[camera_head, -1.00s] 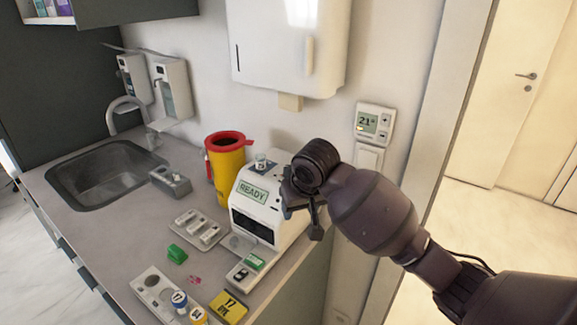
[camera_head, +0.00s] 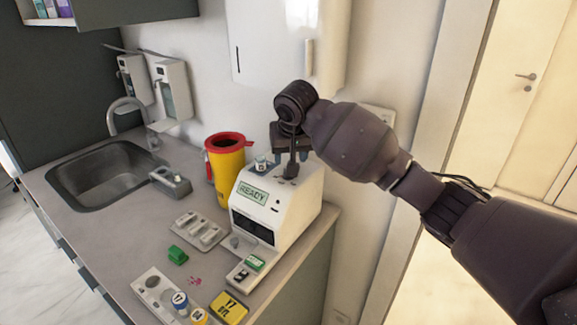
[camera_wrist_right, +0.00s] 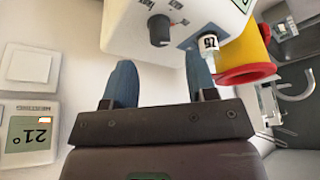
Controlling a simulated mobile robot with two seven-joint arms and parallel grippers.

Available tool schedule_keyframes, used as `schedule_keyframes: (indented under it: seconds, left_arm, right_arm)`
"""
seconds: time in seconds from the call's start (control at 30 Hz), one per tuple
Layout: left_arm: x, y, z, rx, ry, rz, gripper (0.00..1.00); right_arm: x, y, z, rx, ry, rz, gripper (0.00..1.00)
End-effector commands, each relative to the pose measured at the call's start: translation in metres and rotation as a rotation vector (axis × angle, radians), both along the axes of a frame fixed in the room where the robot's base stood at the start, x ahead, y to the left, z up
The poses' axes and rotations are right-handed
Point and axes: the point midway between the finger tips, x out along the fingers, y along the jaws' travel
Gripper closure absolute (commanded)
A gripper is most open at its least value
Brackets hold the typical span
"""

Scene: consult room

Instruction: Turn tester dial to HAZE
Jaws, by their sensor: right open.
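The tester (camera_head: 250,219) is a white box on the counter with a green READY screen (camera_head: 252,192). In the right wrist view, its dark grey round dial (camera_wrist_right: 160,30) sits on the white casing with small marks around it, too small to read. My right gripper (camera_head: 291,165) is at the tester's top, over its back right part in the head view. In the right wrist view, its two blue fingers (camera_wrist_right: 161,70) are apart with nothing between them. The dial lies just beyond the fingertips, apart from them. My left gripper is out of view.
A small capped vial (camera_head: 261,163) stands on the tester's top, close to my right gripper. A yellow bin with a red rim (camera_head: 226,168) stands behind left. Blister-like tray (camera_head: 199,230), green block (camera_head: 177,255) and yellow box (camera_head: 228,308) lie in front. A wall dispenser hangs behind.

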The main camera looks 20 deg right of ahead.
Motion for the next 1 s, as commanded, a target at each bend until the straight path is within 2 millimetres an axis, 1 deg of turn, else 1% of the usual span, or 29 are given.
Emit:
schedule_keyframes:
  seconds: [0.03,0.2,0.33,0.5,0.77,0.87,1.0]
  left_arm:
    - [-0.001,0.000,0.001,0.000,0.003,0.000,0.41]
    - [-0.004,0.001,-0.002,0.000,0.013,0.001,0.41]
    - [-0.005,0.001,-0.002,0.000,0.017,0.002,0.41]
    - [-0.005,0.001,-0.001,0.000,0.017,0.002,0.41]
    - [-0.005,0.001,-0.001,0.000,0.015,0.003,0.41]
    - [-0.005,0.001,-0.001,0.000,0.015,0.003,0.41]
    - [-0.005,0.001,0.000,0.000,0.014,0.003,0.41]
  right_arm:
    - [0.003,-0.001,-0.008,0.000,0.002,-0.001,0.48]
    - [0.013,-0.001,-0.032,0.000,0.002,0.000,0.48]
    - [0.018,-0.002,-0.043,0.001,0.001,0.000,0.48]
    - [0.021,-0.002,-0.051,0.000,0.000,0.000,0.48]
    - [0.021,-0.002,-0.051,-0.001,-0.001,0.001,0.48]
    - [0.021,-0.002,-0.051,0.000,-0.001,0.001,0.62]
    - [0.021,-0.002,-0.051,0.000,-0.001,0.001,0.83]
